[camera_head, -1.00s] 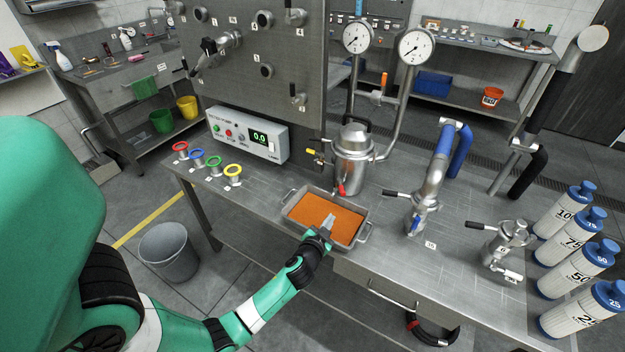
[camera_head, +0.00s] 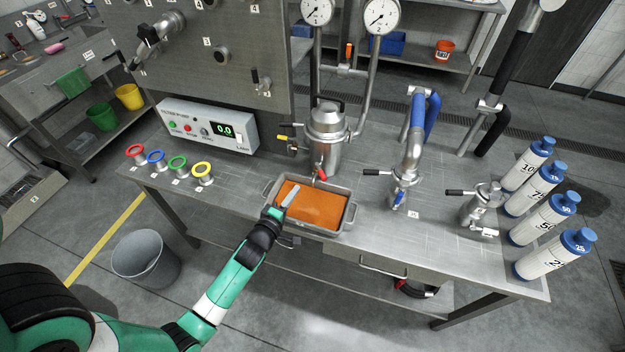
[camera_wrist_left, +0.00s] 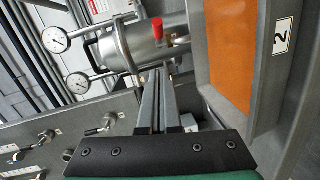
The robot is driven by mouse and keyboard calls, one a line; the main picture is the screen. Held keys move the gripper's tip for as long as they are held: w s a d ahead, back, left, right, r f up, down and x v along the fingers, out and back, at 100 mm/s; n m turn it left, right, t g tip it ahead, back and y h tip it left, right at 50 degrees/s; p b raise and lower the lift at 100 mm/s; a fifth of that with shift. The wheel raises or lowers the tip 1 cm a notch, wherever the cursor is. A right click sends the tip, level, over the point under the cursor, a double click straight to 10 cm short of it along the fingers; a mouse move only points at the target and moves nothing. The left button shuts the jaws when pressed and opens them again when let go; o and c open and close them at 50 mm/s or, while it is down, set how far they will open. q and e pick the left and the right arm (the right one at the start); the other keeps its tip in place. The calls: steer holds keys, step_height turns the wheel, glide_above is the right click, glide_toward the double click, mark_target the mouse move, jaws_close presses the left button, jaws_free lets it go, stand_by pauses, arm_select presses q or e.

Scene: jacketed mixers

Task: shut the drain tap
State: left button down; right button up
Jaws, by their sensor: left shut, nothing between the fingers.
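The steel jacketed mixer (camera_head: 327,135) stands on the bench behind a tray. The drain tap, with a red handle (camera_head: 322,173), sits low on its front, above the tray's back edge. The red handle (camera_wrist_left: 155,27) also shows in the left wrist view, beyond the fingertips. The metal tray (camera_head: 272,187) holds a flat orange layer (camera_head: 315,205). My left gripper (camera_head: 291,192) is shut and empty over the tray's left side, apart from the red handle. In the left wrist view its fingers (camera_wrist_left: 160,75) point towards the mixer. My right gripper is not in view.
A pump control box (camera_head: 208,126) stands left of the mixer, with several coloured-ring fittings in front. A yellow-handled valve (camera_head: 284,138) is on the mixer's left. A blue-marked pipe (camera_head: 413,150) and white bottles (camera_head: 545,222) stand right. Bare bench lies right of the tray.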

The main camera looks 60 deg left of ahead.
mark_target(320, 171)
arm_select(q)
steer(key=w+a+f+b, duration=0.1)
steer(key=w+a+b, duration=0.2)
steer(key=w, duration=0.5)
steer(key=shift+f+b, duration=0.25)
steer(key=shift+b, duration=0.05)
